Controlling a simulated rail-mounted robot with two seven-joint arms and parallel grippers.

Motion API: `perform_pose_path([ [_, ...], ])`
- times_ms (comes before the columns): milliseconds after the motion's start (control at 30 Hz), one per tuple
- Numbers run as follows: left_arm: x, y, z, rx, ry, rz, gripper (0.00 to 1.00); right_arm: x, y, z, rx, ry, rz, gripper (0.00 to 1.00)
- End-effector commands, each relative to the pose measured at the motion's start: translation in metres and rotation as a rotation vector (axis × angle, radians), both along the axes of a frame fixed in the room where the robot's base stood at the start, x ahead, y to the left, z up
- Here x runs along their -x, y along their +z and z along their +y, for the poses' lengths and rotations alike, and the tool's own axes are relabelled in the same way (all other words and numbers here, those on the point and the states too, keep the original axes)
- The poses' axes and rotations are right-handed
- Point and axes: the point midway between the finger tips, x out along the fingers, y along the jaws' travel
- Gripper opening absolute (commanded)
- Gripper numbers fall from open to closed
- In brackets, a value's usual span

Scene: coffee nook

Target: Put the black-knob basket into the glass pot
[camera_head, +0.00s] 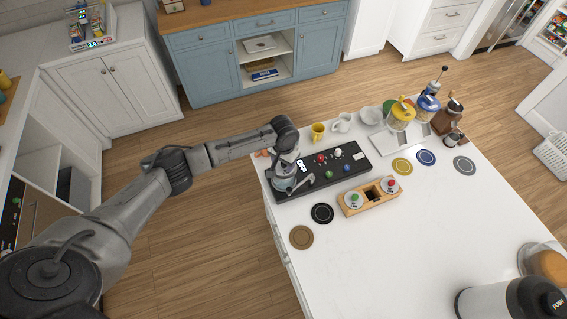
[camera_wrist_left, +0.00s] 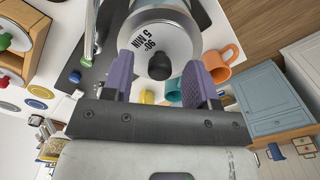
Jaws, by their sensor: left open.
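The black-knob basket shows in the left wrist view as a pale disc marked "90° 5 MIN" (camera_wrist_left: 150,42) with a black knob (camera_wrist_left: 159,67). It sits in the mouth of the glass pot (camera_wrist_left: 207,22); how deep it sits I cannot tell. In the head view the pot (camera_head: 284,184) stands at the left end of a black station, partly hidden by my left wrist. My left gripper (camera_wrist_left: 159,62) is open, its purple-grey fingers on either side of the black knob with gaps. In the head view its fingers are hardly visible. My right gripper is not in view.
The black station (camera_head: 325,177) has several coloured knobs. A wooden rack (camera_head: 370,198) holds green-knob and red-knob baskets; its middle slot is empty. An orange mug (camera_wrist_left: 222,63) stands close beside the pot. Coasters lie nearby. The counter's middle (camera_head: 425,235) is clear.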

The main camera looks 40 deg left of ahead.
Motion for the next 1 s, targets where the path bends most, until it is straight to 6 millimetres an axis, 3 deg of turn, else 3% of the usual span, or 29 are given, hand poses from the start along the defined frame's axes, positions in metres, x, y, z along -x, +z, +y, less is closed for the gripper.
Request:
perform_pose_path([
  [500, -0.001, 0.096, 0.0, -0.001, 0.0, -0.004, 0.53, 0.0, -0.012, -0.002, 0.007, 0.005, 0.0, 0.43],
  [733, 0.0, 0.119, 0.0, -0.001, 0.0, -0.002, 0.53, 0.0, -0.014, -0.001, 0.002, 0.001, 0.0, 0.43],
  [1000, 0.0, 0.126, 0.0, -0.001, 0.0, -0.001, 0.53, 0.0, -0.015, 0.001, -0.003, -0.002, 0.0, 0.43],
])
